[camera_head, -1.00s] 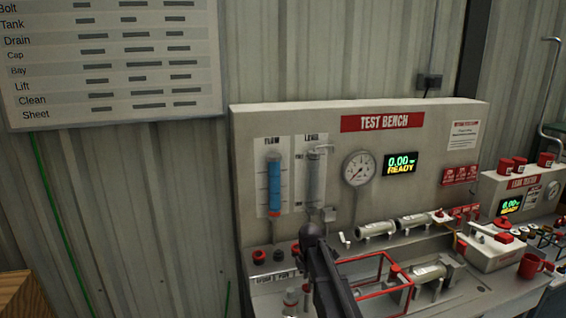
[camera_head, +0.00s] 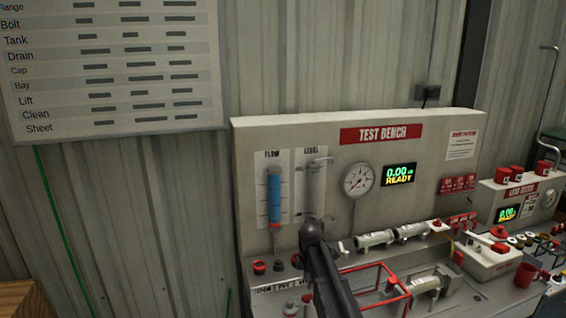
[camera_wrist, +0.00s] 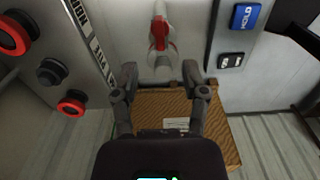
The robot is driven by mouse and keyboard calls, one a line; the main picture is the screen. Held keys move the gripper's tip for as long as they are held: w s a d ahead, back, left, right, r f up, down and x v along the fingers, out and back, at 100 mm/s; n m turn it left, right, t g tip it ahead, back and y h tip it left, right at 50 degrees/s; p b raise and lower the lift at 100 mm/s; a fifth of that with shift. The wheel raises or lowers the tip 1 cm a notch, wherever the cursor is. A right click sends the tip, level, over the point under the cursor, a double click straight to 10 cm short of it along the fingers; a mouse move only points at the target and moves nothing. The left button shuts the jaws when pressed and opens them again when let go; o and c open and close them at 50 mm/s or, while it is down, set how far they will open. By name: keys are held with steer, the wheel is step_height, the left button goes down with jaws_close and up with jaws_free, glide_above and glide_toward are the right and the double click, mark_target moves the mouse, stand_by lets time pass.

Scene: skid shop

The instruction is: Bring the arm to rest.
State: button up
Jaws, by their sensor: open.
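My gripper (camera_wrist: 160,82) is open and empty in the wrist view, its two fingers spread apart. Ahead of the fingertips is a red-handled valve (camera_wrist: 159,32) on a pale panel; I cannot tell the gap. In the head view my dark arm rises at bottom centre, in front of the test bench (camera_head: 438,135). The fingers cannot be made out there.
A brown box (camera_wrist: 222,130) lies below and between the fingers in the wrist view. Red-ringed knobs (camera_wrist: 70,106) are at left and a blue HOLD button (camera_wrist: 243,16) at upper right. A red frame (camera_head: 395,299) stands beside my arm on the bench.

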stand_by(0.3)
steer(key=s+d+f+m+b, duration=0.1)
steer(key=s+d+m, duration=0.3)
steer(key=s+m, duration=0.6)
steer(key=s+d+f+m+b, duration=0.2)
steer(key=s+d+m, duration=0.2)
steer(key=s+m, duration=0.6)
steer(key=shift+s+d+m, duration=0.2)
steer(key=shift+s+m, duration=0.2)
steer(key=shift+s, duration=1.9)
